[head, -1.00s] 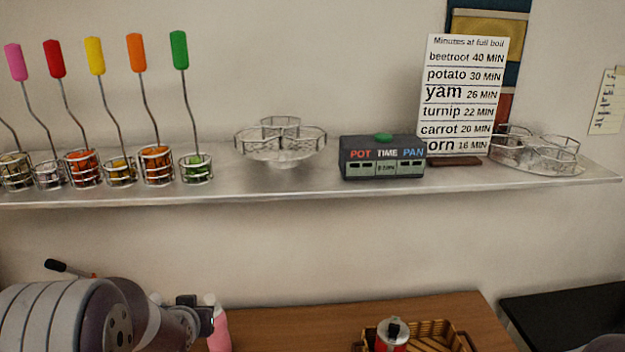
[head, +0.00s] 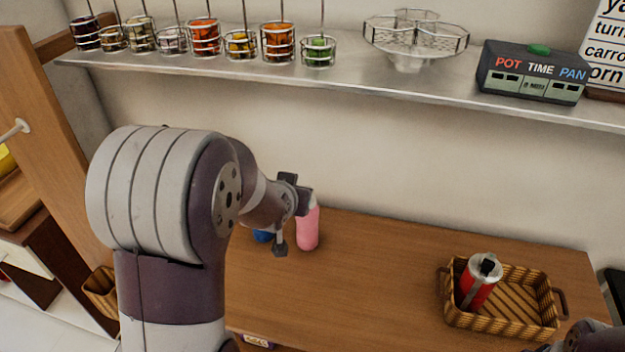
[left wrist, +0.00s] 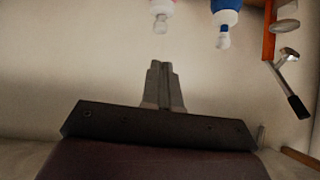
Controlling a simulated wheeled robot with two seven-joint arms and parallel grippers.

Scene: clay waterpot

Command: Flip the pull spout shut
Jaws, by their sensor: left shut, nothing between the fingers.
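A pink bottle (head: 308,230) stands on the wooden counter (head: 390,262), its top partly covered by my left gripper (head: 292,206). A blue bottle (head: 263,236) is mostly hidden behind that gripper. In the left wrist view the pink bottle's white and pink top with its pale spout (left wrist: 161,22) is at the upper edge. My left gripper's fingers (left wrist: 160,68) are together and empty, pointing toward the pink bottle's spout with a gap visible. I cannot tell whether either spout is open. My right gripper is not visible.
A wicker basket (head: 548,322) on the counter holds a red container (head: 478,290) with a silver top. A metal shelf (head: 350,78) above carries wire cups, a wire rack and a timer box (head: 532,73). A dark-handled tool (left wrist: 290,85) shows at right. Mid-counter is clear.

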